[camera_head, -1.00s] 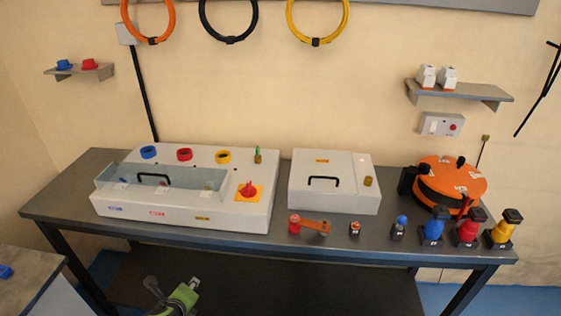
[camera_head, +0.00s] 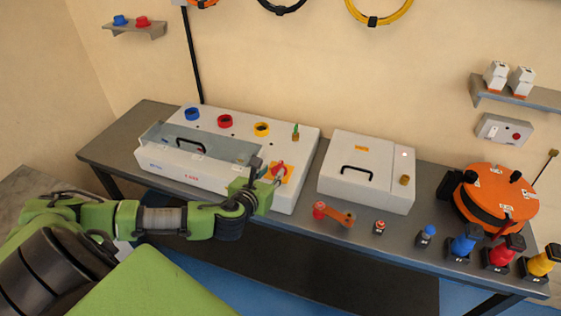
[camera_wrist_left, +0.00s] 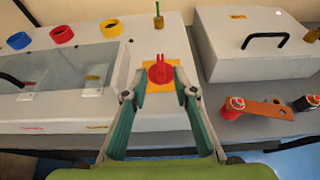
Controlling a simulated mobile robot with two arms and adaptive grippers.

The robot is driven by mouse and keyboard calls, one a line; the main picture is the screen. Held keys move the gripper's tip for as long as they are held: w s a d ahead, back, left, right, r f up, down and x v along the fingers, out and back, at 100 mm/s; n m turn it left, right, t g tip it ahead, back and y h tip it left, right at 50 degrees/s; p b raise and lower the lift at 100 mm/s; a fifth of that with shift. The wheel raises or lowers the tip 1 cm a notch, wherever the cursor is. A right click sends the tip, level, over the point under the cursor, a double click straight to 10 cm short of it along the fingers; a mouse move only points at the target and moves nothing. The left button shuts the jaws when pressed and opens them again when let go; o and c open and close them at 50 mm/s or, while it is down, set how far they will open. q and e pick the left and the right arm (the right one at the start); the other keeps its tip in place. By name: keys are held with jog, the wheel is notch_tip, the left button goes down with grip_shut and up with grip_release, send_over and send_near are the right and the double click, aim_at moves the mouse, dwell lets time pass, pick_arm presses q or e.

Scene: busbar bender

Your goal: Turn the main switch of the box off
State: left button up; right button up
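The large white box (camera_head: 305,150) stands on the left part of the dark table. Its main switch is a red rotary knob (camera_wrist_left: 160,71) on a yellow plate (camera_wrist_left: 174,86), at the box's right front. The switch (camera_head: 280,168) also shows in the head view, partly behind my gripper. My left gripper (camera_head: 272,172) reaches in from the left, close to the knob. In the left wrist view its fingers (camera_wrist_left: 159,95) are open and empty. The knob shows just beyond and between the fingertips; I cannot tell whether they touch it. My right gripper is not in view.
A clear cover (camera_head: 200,150) with a black handle lies left of the switch. A green-tipped brass key-like part (camera_head: 295,132) stands behind it. A smaller white box (camera_head: 372,150) stands to the right, beside a red-ended orange lever piece (camera_head: 338,216). The orange round device (camera_head: 495,195) is farther right.

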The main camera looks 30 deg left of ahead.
aim_at(280, 164)
pick_arm(q)
jog(key=p+x, duration=0.1)
jog(key=x, duration=0.7)
jog(key=shift+r, duration=0.1)
grip_shut()
